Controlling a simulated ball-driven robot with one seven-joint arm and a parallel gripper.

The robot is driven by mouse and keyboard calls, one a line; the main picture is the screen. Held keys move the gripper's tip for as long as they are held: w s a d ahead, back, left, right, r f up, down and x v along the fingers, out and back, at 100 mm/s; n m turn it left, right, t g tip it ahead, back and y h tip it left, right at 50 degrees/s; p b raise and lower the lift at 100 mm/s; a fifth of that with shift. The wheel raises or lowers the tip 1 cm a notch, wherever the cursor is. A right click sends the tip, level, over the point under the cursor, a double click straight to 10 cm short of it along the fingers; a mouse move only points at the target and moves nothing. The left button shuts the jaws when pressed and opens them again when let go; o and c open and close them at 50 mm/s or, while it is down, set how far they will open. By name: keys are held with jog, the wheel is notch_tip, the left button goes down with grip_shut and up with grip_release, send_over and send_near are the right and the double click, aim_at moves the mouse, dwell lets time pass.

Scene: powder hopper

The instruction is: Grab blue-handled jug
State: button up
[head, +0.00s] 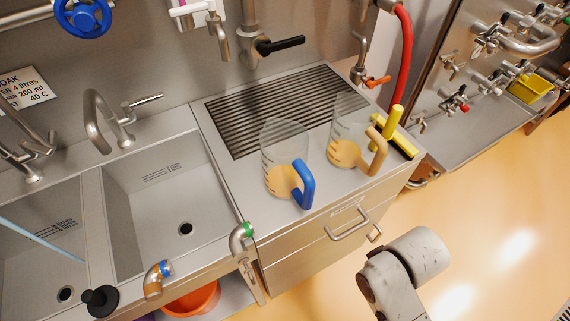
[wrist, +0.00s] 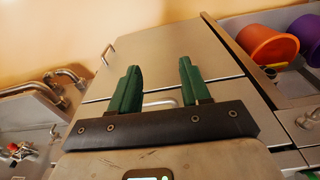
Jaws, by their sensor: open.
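The blue-handled jug (head: 282,172) stands upright on the steel counter beside the sinks in the head view. It is clear, with tan contents low inside, and its blue handle (head: 305,183) faces the front right. A similar jug with a tan handle (head: 352,145) stands to its right. My gripper (wrist: 158,88) shows in the wrist view with its two green fingers apart and nothing between them. It faces steel cabinet fronts, and neither jug is in that view. In the head view only part of my arm shows at the lower right, off the counter.
A yellow squeegee-like tool (head: 398,135) lies right of the tan-handled jug. A dark drain grate (head: 285,105) lies behind the jugs. Sinks (head: 165,205) are at left. Drawer handles (head: 347,226) stick out in front. Orange (wrist: 267,42) and purple buckets sit on a low shelf.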

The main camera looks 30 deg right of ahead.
jog(key=shift+o, duration=0.6)
jog(key=shift+w+d+r, duration=0.1)
jog(key=shift+w+d, duration=0.05)
jog(key=shift+w, duration=0.05)
jog(key=w+d+r+m+t+h+p, duration=0.1)
jog(key=w+d+r+m+t+h, duration=0.2)
jog(key=w+d+r, duration=0.6)
jog(key=w+d+r+m+h, duration=0.2)
jog(key=w+d+r+m, duration=0.35)
jog(key=d+r, duration=0.4)
notch_tip(320, 180, up, 6)
jog(key=m+g+y+p, duration=0.2)
jog(key=m+g+y, duration=0.1)
jog(key=m+y, duration=0.75)
send_over(313, 193)
jog(key=d, duration=0.5)
jog(key=shift+m+h, duration=0.3)
jog(key=shift+h, duration=0.15)
jog(key=p+x, duration=0.2)
jog(key=x, duration=0.8)
jog(key=shift+a+f, duration=0.1)
jog(key=shift+a, duration=0.15)
